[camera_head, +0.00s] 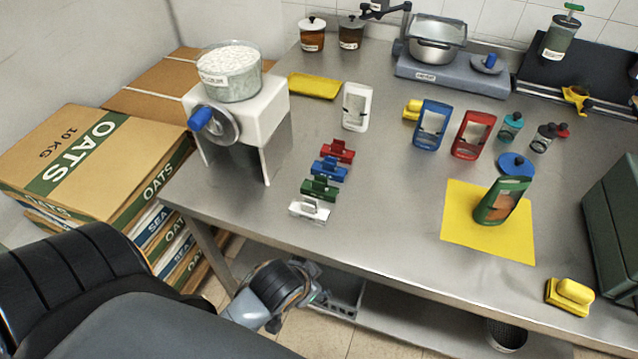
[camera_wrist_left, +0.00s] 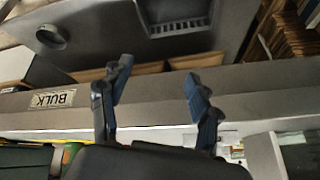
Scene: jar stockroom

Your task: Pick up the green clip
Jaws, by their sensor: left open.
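The green clip (camera_head: 320,189) lies on the steel table near its front left edge, in a row of clips. The blue clip (camera_head: 329,168) is just behind it and the white clip (camera_head: 310,209) just in front. My left gripper (camera_head: 321,297) is low in front of the table, below and apart from the clips; its fingers are small in the head view. In the left wrist view the two dark fingers (camera_wrist_left: 157,84) are spread apart with nothing between them. The green clip does not show in that view. My right gripper is not in view.
The red clip (camera_head: 337,151) ends the row at the back. A white dispenser (camera_head: 262,112) with a filled bowl stands left of the clips. A white frame (camera_head: 356,106) stands behind them. A yellow mat (camera_head: 455,228) lies to the right, with clear tabletop between. Oats boxes (camera_head: 75,165) stand left.

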